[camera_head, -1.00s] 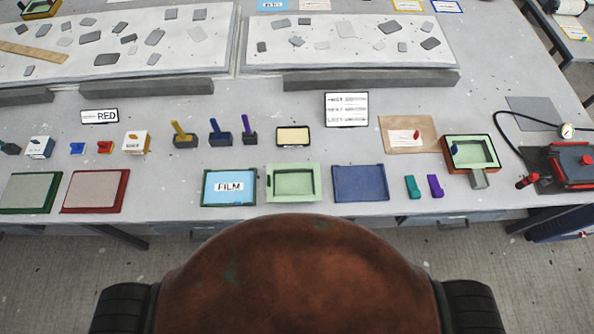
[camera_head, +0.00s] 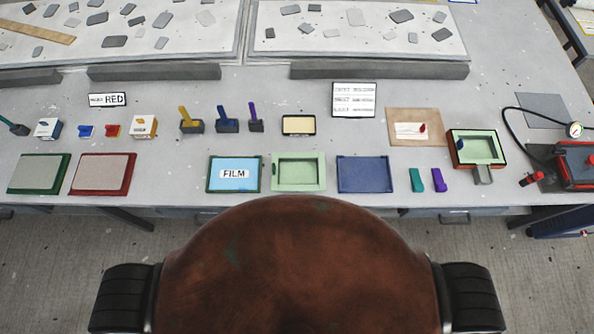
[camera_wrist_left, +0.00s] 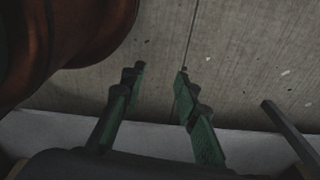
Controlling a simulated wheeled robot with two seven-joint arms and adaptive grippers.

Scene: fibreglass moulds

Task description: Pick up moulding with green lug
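A small teal block (camera_head: 416,180) lies beside a purple block (camera_head: 438,180). My left gripper (camera_wrist_left: 158,72) shows only in the left wrist view; its green fingers are apart and empty over the floor. My right gripper is not in view.
A blue film tray (camera_head: 213,175), a dark blue tray (camera_head: 364,174), and green-rimmed (camera_head: 12,174) and red-rimmed (camera_head: 76,175) trays line the front edge. Handled tools stand behind them. A red device with a gauge (camera_head: 577,165) is at right. Some bare table lies between the rows.

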